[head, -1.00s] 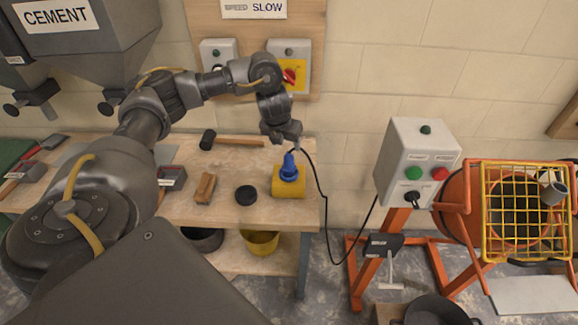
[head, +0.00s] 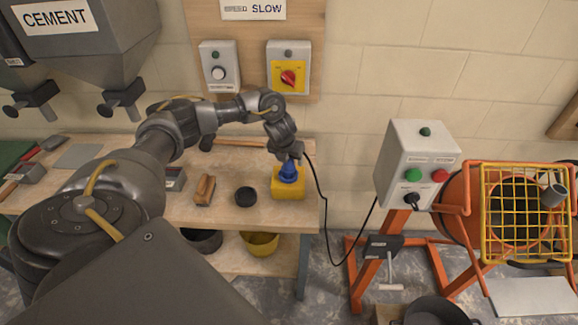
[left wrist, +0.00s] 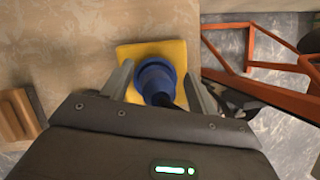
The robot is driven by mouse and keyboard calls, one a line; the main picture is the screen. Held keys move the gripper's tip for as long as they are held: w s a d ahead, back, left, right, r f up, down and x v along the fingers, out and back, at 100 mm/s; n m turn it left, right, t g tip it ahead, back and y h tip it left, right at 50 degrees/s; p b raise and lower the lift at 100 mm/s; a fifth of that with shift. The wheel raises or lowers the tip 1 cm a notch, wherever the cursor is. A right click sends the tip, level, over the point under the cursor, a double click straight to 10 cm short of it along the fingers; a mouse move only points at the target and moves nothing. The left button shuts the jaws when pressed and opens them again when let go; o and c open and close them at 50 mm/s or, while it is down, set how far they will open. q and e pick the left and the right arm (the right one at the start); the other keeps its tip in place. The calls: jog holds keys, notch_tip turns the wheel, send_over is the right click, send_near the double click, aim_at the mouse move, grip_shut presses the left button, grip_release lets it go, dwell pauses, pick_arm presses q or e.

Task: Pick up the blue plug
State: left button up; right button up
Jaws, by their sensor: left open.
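The blue plug (head: 289,172) stands on a yellow block (head: 288,188) near the right end of the workbench. A black cable runs from it over the bench edge. My left gripper (head: 289,158) is right above the plug, pointing down. In the left wrist view the plug (left wrist: 156,80) lies between the two open fingers (left wrist: 160,88), with a gap on each side. The yellow block (left wrist: 170,50) shows beyond it. The plug's cable end is partly hidden by the gripper body. My right gripper is not in view.
On the workbench (head: 225,210) are a black round puck (head: 245,196), a wooden float (head: 204,189) and a hammer (head: 240,143). Switch boxes (head: 288,68) hang on the wall behind. An orange mixer (head: 460,205) with a grey control box (head: 415,160) stands right of the bench.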

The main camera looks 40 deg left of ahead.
pick_arm(q)
jog(key=c, duration=1.1)
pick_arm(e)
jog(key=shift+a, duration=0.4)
pick_arm(q)
jog(key=shift+r, duration=0.15)
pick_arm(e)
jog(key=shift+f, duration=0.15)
pick_arm(q)
jog(key=shift+r+b, duration=0.25)
jog(key=shift+b, duration=0.1)
notch_tip(320, 180, up, 2)
jog(key=shift+r+b, duration=0.2)
jog(key=shift+b, duration=0.5)
jog(key=s+r+p, duration=0.1)
jog(key=s+r, duration=0.2)
jog(key=s, duration=0.1)
jog(key=s+r+p, duration=0.1)
jog(key=s+r, duration=0.2)
jog(key=s, duration=0.2)
jog(key=s+r+p, duration=0.1)
jog(key=s+r, duration=0.2)
jog(key=s, duration=0.2)
jog(key=shift+r, duration=0.4)
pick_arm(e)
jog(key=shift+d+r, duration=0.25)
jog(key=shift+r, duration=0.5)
